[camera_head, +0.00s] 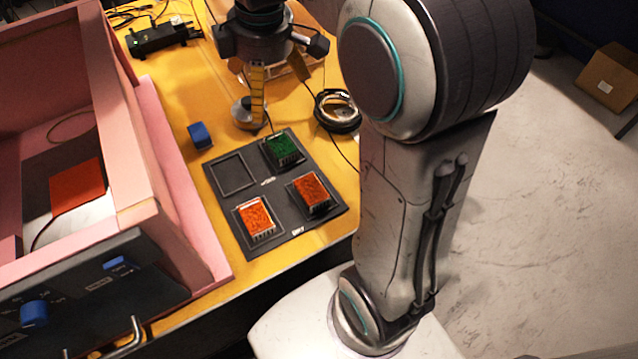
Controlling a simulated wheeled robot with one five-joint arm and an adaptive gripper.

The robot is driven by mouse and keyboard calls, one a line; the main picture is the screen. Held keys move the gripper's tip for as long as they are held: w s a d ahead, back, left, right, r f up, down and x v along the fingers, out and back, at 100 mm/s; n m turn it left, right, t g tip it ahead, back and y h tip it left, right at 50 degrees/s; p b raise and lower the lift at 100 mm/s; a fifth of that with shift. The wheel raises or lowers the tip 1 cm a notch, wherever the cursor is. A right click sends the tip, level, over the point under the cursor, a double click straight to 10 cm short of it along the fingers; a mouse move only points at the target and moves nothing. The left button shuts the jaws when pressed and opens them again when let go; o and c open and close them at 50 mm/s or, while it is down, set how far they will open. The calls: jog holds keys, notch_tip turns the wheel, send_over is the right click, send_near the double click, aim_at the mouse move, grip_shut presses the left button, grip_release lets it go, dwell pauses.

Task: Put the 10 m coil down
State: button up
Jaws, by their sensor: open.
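A round black coil (337,111) with a pale inner ring lies on the yellow table (181,95), right of my gripper. No length label on it can be read, so I cannot tell whether it is the 10 m coil. My gripper (264,78) hangs over the table at the top middle, open, apart from the coil. A yellow strip with dark marks (257,82) shows beneath it, above a grey round piece (246,113); whether it touches my gripper I cannot tell. My arm hides part of the table on the right.
A black tray (273,219) holds one green and two orange blocks; its far-left square is empty. A blue block (200,135) lies nearby. A pink foam-walled box (118,160) with a dark front panel fills the left. A black device (165,37) with cables stands at the back.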

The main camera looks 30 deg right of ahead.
jog(key=s+f+m, duration=0.3)
jog(key=s+m, duration=0.2)
jog(key=s, duration=0.4)
jog(key=s+f+m+t, duration=0.1)
jog(key=s+f+m, duration=0.3)
jog(key=s, duration=0.5)
jog(key=shift+a+m+t, duration=0.2)
jog(key=shift+m+t, duration=0.1)
jog(key=shift+m, duration=0.7)
